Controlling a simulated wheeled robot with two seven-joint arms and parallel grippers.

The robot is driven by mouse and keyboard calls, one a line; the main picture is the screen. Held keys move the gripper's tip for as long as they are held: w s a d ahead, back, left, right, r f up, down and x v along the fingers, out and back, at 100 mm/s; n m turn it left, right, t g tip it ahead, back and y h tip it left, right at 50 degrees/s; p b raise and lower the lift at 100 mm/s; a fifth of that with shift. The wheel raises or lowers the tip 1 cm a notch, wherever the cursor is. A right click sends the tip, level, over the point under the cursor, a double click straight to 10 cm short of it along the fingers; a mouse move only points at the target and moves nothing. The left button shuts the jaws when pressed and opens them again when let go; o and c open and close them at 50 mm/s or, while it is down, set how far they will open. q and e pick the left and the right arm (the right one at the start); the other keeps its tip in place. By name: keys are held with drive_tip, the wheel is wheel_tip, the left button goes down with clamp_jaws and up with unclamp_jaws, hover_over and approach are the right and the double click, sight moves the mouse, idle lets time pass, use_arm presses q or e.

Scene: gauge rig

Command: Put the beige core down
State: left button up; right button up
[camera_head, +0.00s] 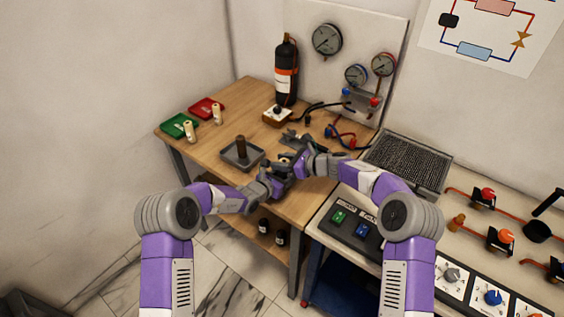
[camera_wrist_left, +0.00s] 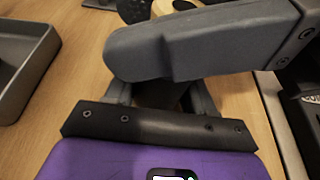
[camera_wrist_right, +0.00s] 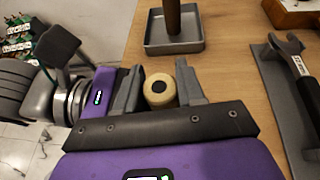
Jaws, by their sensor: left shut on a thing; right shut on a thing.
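The beige core (camera_wrist_right: 160,89) is a short pale cylinder with a dark round hole in its end. In the right wrist view it sits between the fingers of my right gripper (camera_wrist_right: 158,88), which is shut on it. My left gripper (camera_wrist_left: 160,95) is shut on a dark thing, mostly hidden by a grey part crossing in front of it. In the head view my left gripper (camera_head: 277,178) and right gripper (camera_head: 297,165) are close together above the front right of the wooden table (camera_head: 222,172), and hide most of what they hold.
A grey square tray (camera_head: 257,163) with an upright brown cylinder (camera_head: 241,147) stands left of my grippers. Pale cylinders stand at the green tray (camera_head: 176,122) and red tray (camera_head: 205,104). A black bottle (camera_head: 286,65) stands behind.

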drive_tip(key=shift+f, duration=0.1)
drive_tip(key=o, duration=0.8)
drive_tip(key=shift+c, duration=0.2)
drive_tip(key=shift+d+r, duration=0.2)
drive_tip(key=v, duration=1.1)
drive_tip(key=shift+s+d, duration=0.2)
drive_tip(key=shift+d, duration=0.05)
